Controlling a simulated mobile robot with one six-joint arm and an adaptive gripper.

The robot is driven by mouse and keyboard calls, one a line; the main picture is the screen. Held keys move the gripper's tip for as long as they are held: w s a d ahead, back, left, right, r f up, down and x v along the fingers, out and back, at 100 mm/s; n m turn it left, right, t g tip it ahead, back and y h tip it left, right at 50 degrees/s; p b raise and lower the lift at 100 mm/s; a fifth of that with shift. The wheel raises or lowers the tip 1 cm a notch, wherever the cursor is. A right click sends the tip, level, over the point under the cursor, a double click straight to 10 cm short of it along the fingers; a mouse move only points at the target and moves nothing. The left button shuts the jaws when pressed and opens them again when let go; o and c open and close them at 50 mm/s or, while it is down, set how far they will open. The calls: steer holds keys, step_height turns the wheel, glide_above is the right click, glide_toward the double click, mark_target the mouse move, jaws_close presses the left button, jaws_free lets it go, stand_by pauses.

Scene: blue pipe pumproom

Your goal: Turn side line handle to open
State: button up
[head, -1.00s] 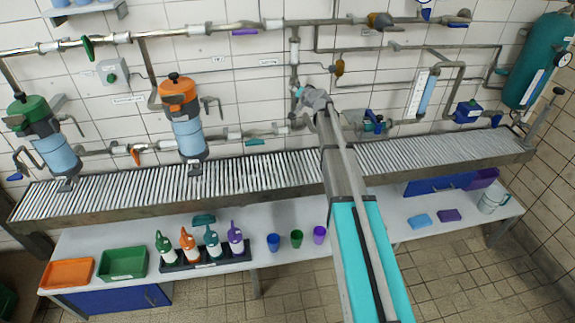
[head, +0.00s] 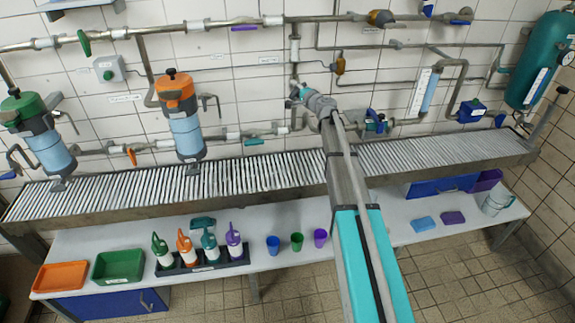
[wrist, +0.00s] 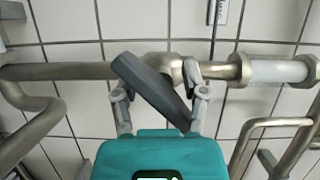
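A dark grey lever handle (wrist: 152,88) sits on a steel pipe in the wrist view, slanting from upper left to lower right across the pipe. My gripper (wrist: 160,92) is at the handle, one grey finger on each side of it. The fingers stand apart, with wall showing between them and parts of the handle. The left finger seems to touch or nearly touch the upper end, the right finger the lower end. In the head view my gripper (head: 298,93) is at the vertical side pipe below a white fitting (head: 294,48). There it hides the handle.
An orange-topped filter (head: 183,120) and a green-topped one stand left along the lower pipe. A slatted rack (head: 110,192) runs below. A white bench (head: 330,215) holds bottles, cups and trays. Other steel pipes pass close around my gripper in the wrist view.

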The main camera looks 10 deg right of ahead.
steer(key=v, duration=1.4)
steer(key=s+a+f+n+g+p, duration=0.1)
steer(key=s+a+f+n+g, duration=0.3)
steer(key=s+a, duration=0.3)
steer(key=s+a+f+n+g+p, duration=0.1)
steer(key=s+a+f+n+g, duration=0.4)
steer(key=s, duration=0.4)
steer(key=shift+a+f+n+g, duration=0.3)
steer(key=shift+a+f+g, duration=0.35)
steer(key=shift+a, duration=0.25)
steer(key=shift+s+f, duration=0.1)
steer(key=s+d+f+n+g+h, duration=0.1)
steer(key=s+f+g+h, duration=0.2)
steer(key=s, duration=0.6)
steer(key=s+d+f+n+g+h, duration=0.2)
steer(key=s+f+g+h, duration=0.1)
steer(key=s, duration=0.6)
steer(key=shift+d+h, duration=0.15)
steer(key=shift+h, duration=0.35)
